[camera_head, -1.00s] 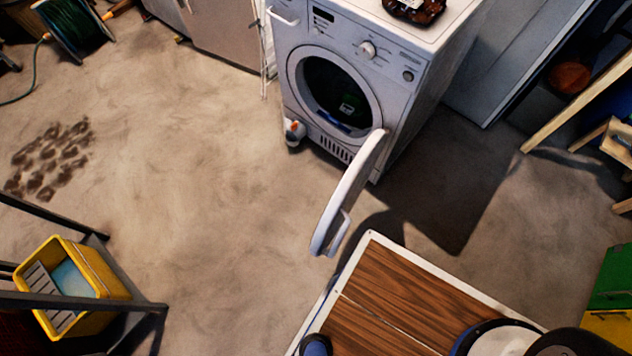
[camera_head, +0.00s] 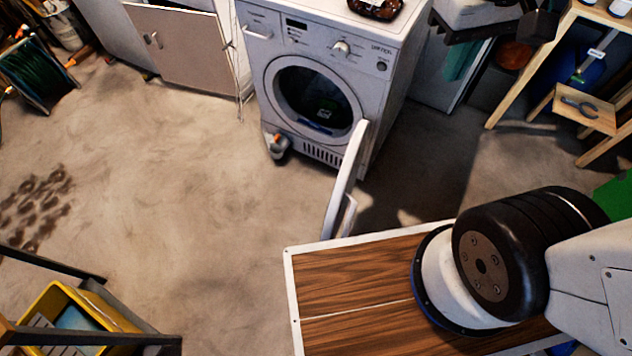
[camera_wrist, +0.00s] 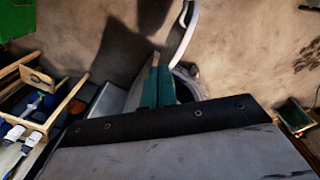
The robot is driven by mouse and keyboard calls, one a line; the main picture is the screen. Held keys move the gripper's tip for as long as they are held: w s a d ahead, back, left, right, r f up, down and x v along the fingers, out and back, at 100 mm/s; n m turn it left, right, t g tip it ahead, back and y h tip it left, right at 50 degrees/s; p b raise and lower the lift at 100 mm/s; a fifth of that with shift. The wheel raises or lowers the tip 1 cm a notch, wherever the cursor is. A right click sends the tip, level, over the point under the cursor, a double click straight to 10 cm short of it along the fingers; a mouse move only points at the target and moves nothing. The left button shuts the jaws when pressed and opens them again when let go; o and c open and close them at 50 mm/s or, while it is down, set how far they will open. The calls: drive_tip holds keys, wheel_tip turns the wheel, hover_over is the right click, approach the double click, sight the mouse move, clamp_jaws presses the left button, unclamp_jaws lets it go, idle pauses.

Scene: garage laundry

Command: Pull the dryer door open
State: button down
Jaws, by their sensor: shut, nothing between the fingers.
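The white dryer (camera_head: 275,47) stands at the top middle of the head view, its round opening showing. Its dryer door (camera_head: 346,180) stands wide open, seen nearly edge-on, hinged at the right of the opening and reaching toward me. The handle (camera_head: 349,214) is near its free end. My gripper (camera_head: 461,60) shows in the head view to the right of the dryer, apart from the door. In the wrist view its green fingers (camera_wrist: 158,88) are together and empty. The curved door edge (camera_wrist: 183,40) shows just beyond them there; I cannot tell the exact gap.
My wood-topped base fills the lower right. A wooden workbench (camera_head: 504,95) stands at the right. A yellow bin (camera_head: 60,305) is at lower left. The floor left of the door is clear.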

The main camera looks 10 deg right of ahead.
drive_tip(key=w+a+f+n+g+h, duration=0.2)
drive_tip(key=w+a+f+n, duration=0.4)
drive_tip(key=w+a+f, duration=0.8)
drive_tip(key=a+f+n, duration=0.2)
drive_tip(key=a+f, duration=0.2)
drive_tip(key=f, duration=0.8)
drive_tip(key=a+f+n+h, duration=0.15)
drive_tip(key=a+f, duration=0.25)
drive_tip(key=f, duration=0.5)
drive_tip(key=s+d+f, duration=0.4)
drive_tip(key=d+f, duration=0.3)
drive_tip(key=f, duration=0.2)
drive_tip(key=shift+s+f+n+g, duration=0.25)
drive_tip(key=shift+s+n+g, duration=0.1)
drive_tip(key=shift+n, duration=0.1)
drive_tip(key=shift+a, duration=0.1)
